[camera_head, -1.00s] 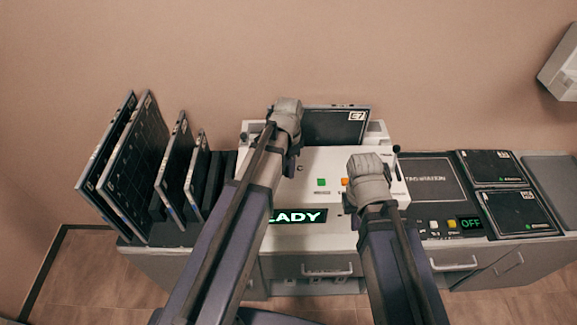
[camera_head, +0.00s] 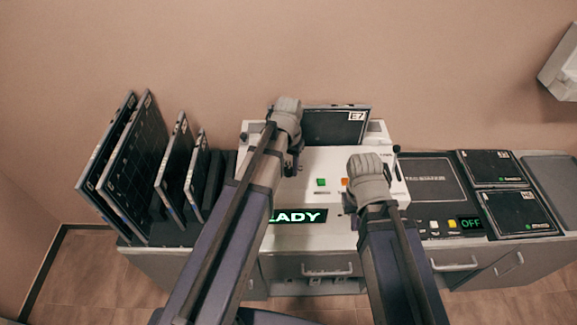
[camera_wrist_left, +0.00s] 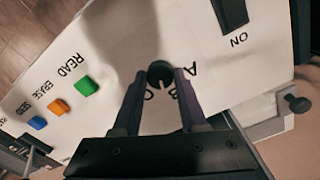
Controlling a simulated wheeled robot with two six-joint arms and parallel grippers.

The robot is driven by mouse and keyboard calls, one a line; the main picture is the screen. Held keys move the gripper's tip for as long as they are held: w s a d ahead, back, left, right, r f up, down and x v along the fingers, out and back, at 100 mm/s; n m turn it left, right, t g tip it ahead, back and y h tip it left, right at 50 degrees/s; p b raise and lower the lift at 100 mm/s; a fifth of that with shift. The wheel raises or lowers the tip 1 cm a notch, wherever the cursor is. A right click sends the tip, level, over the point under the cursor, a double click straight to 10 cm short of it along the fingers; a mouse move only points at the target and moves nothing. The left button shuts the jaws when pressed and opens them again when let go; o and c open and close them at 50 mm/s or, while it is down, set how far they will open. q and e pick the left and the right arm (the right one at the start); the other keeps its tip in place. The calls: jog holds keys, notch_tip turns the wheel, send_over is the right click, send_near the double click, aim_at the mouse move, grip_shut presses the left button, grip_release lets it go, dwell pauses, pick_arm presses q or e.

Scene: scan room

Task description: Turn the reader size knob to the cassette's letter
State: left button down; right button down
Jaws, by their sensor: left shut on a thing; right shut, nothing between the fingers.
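The reader (camera_head: 330,175) is a white sloped machine on the counter, with a lit display (camera_head: 298,216) partly hidden by my left arm. A dark cassette (camera_head: 330,127) with a small white label stands at its back; I cannot read the label surely. In the left wrist view the size knob (camera_wrist_left: 160,72) is small, round and black with a pale pointer mark. Letters A, B and C are printed around it, partly covered by the fingers. My left gripper (camera_wrist_left: 160,84) is shut on the knob; its arm hides the knob in the head view. My right gripper (camera_head: 370,172) is shut and empty above the reader's right part.
A green READ button (camera_wrist_left: 86,86), an orange ERASE button (camera_wrist_left: 58,107) and a blue button (camera_wrist_left: 37,123) lie beside the knob. Dark cassettes (camera_head: 135,165) stand in a rack at left. A second panel showing OFF (camera_head: 470,223) and flat cassettes (camera_head: 520,212) lie at right.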

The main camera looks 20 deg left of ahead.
aim_at(289, 169)
pick_arm(q)
jog(key=shift+n, duration=1.6)
jog(key=shift+c, duration=2.2)
grip_release()
jog(key=shift+r, duration=0.15)
notch_tip(289, 169, up, 8)
jog(key=p, duration=0.8)
jog(key=shift+f, duration=0.2)
